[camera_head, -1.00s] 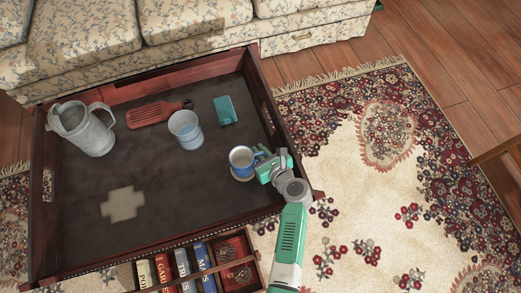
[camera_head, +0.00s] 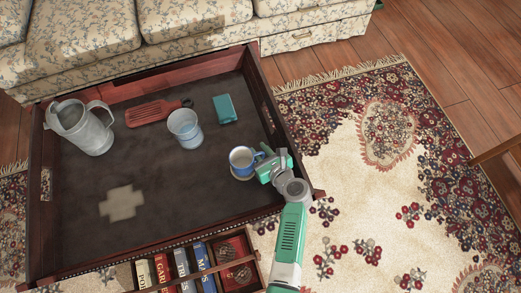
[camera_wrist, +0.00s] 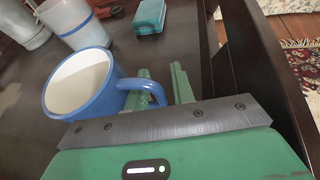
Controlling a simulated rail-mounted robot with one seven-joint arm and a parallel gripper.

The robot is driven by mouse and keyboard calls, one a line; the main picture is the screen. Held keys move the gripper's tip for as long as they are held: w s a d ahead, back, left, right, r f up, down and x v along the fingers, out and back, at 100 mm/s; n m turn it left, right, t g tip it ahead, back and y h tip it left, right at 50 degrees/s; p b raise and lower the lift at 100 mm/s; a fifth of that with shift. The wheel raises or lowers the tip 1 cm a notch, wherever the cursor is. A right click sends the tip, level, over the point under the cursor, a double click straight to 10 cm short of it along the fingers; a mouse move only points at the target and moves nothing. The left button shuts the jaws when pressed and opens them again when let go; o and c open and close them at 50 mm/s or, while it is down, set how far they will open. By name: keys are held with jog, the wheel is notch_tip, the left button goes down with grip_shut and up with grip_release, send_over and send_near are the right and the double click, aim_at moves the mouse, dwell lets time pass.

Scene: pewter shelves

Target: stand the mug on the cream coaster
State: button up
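The mug (camera_head: 239,160), blue with a white inside, stands upright near the right end of the dark tray table. A thin, pale tan round rim (camera_head: 243,178) shows under its front edge and looks like a coaster; the mug hides most of it. My gripper (camera_head: 262,155) is at the mug's right side, by its handle. In the wrist view the mug (camera_wrist: 75,85) is at left, and its handle reaches across the left finger towards the gap between my fingers (camera_wrist: 164,85). The fingers stand apart, and I see no grip on the handle.
A pale cross-shaped patch (camera_head: 122,203) lies on the table. A pale blue cup (camera_head: 185,129), metal pitcher (camera_head: 84,128), red slotted spatula (camera_head: 152,113) and teal box (camera_head: 225,109) stand farther back. The raised table edge (camera_head: 267,105) is close on the right.

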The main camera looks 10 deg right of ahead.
jog(key=shift+o, duration=0.6)
jog(key=p+v, duration=0.4)
jog(key=v, duration=0.4)
jog(key=shift+w+p, duration=0.1)
jog(key=shift+p, duration=0.2)
